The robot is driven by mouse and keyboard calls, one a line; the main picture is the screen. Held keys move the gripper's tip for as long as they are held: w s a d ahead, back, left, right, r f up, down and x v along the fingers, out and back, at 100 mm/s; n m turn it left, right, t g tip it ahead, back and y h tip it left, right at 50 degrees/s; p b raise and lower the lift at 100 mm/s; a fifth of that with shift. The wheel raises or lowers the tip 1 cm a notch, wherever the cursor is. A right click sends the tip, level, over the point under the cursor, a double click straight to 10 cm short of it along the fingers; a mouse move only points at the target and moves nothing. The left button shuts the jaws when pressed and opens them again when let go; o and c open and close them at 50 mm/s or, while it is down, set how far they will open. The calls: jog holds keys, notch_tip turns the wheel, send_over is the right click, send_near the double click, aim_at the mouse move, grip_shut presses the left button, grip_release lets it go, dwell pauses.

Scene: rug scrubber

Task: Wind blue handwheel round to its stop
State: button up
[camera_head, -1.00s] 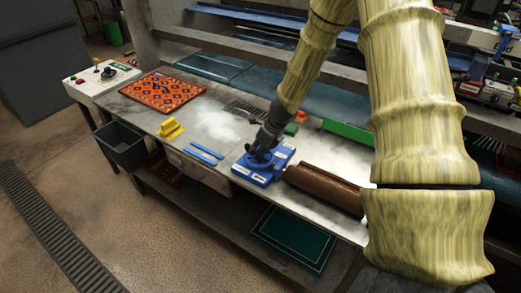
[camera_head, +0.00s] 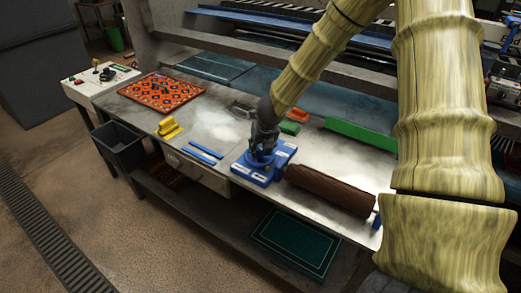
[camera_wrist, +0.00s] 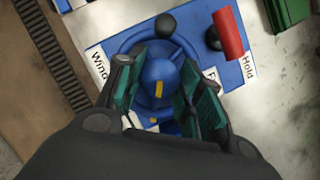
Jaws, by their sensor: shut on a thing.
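The blue handwheel (camera_wrist: 138,41) sits on a blue base plate (camera_head: 279,160) on the bench, with a domed hub bearing a yellow mark and a black knob on its rim. White labels on the plate read "Wind" and "Hold"; another is mostly hidden. My gripper (camera_wrist: 162,95) points down over the wheel, its teal-padded fingers on both sides of the hub and shut on it. It also shows in the head view (camera_head: 262,150), hiding much of the wheel. A red lever (camera_wrist: 229,35) stands beside the "Hold" label.
A brown roll (camera_head: 330,188) lies right of the plate. Blue strips (camera_head: 205,153) and a yellow block (camera_head: 168,128) lie left. A patterned orange rug (camera_head: 162,92) and a control box (camera_head: 100,82) are farther left. Green and red blocks (camera_head: 297,115) sit behind.

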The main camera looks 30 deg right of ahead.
dwell(0.3)
jog(key=o, duration=1)
jog(key=shift+r, duration=0.1)
jog(key=d+v, duration=0.1)
jog(key=v, duration=1)
jog(key=shift+a+r, duration=0.3)
jog(key=shift+a, duration=0.15)
jog(key=shift+s, duration=0.15)
